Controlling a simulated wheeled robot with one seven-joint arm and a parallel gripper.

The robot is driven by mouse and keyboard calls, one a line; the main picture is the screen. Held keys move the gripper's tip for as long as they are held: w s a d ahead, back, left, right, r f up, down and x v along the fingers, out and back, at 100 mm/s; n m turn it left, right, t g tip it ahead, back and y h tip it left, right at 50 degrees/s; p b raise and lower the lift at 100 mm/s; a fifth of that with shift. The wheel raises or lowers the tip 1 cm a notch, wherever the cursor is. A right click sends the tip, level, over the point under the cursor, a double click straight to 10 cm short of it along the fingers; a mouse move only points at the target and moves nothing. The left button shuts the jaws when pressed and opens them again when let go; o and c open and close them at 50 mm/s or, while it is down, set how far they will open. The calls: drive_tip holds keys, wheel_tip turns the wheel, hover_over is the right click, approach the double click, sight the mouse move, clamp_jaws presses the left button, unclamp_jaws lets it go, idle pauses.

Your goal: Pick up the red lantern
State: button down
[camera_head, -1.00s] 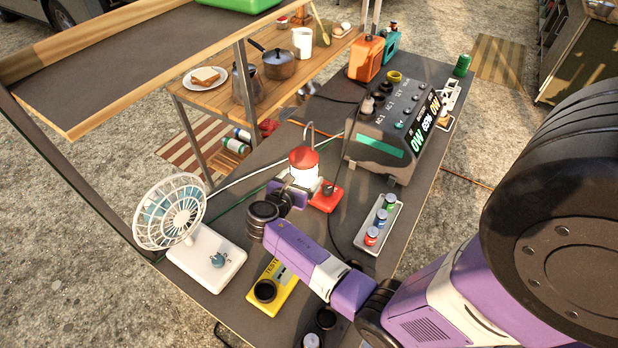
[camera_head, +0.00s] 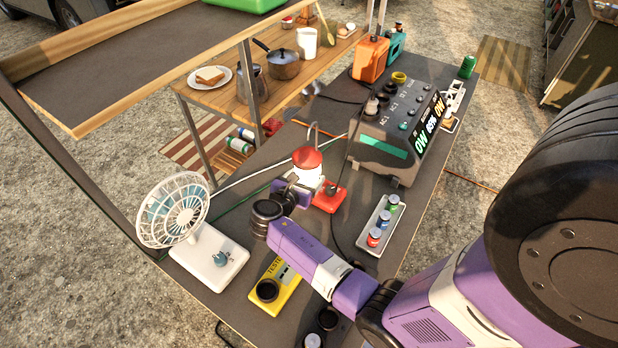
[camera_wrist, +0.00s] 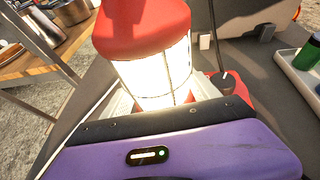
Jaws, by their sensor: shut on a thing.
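The red lantern has a red cap (camera_head: 307,158), a glowing white globe and a wire handle on top. It stands on the dark tabletop in the middle of the head view. In the wrist view the lantern (camera_wrist: 153,62) is close in front of my gripper and leans a little in the picture. The lower part of the globe is hidden behind my gripper in the wrist view. I cannot tell whether the lantern's underside touches the table.
A red base with a knob (camera_head: 329,196) lies right beside the lantern. A grey power station (camera_head: 385,150) stands behind to the right. A tray of small cans (camera_head: 379,225) is at the right, a white fan (camera_head: 175,210) at the left, and a yellow tester (camera_head: 275,290) in front.

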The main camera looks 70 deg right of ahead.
wheel_tip(320, 180, up, 20)
drive_tip(key=shift+r+p, duration=0.1)
drive_tip(key=shift+p, duration=0.6)
